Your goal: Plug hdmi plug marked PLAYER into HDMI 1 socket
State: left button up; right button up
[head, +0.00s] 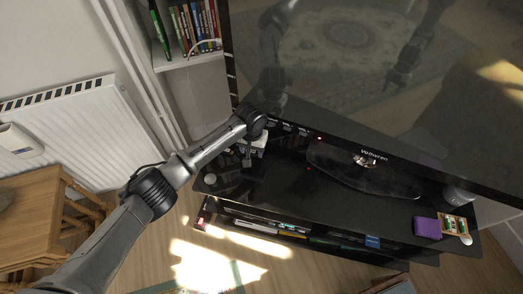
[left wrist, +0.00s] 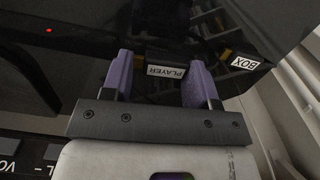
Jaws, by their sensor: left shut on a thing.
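My left gripper (left wrist: 161,60) has its two purple fingers on either side of a black plug with a white PLAYER label (left wrist: 166,71), and is shut on it. The label reads upside down in the left wrist view. In the head view the left gripper (head: 247,156) is at the left end of the TV stand, by the lower left edge of the television (head: 340,75). Small white labels (head: 287,127) line the lower bezel there, too small to read. The HDMI 1 socket cannot be made out. My right gripper is not in view.
A second plug marked BOX (left wrist: 244,63) is right of the fingers in the left wrist view. The black TV stand (head: 285,185) carries a round white item (head: 210,179), the TV foot (head: 360,172) and a purple box (head: 427,228). A wooden side table (head: 35,215) is at left.

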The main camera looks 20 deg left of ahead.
pick_arm(q)
notch_tip(320, 180, down, 2)
jog(key=shift+s+d+f, duration=0.1)
jog(key=shift+d, duration=0.05)
jog(key=shift+f, duration=0.1)
jog(key=shift+f, duration=0.25)
jog(key=o, duration=0.9)
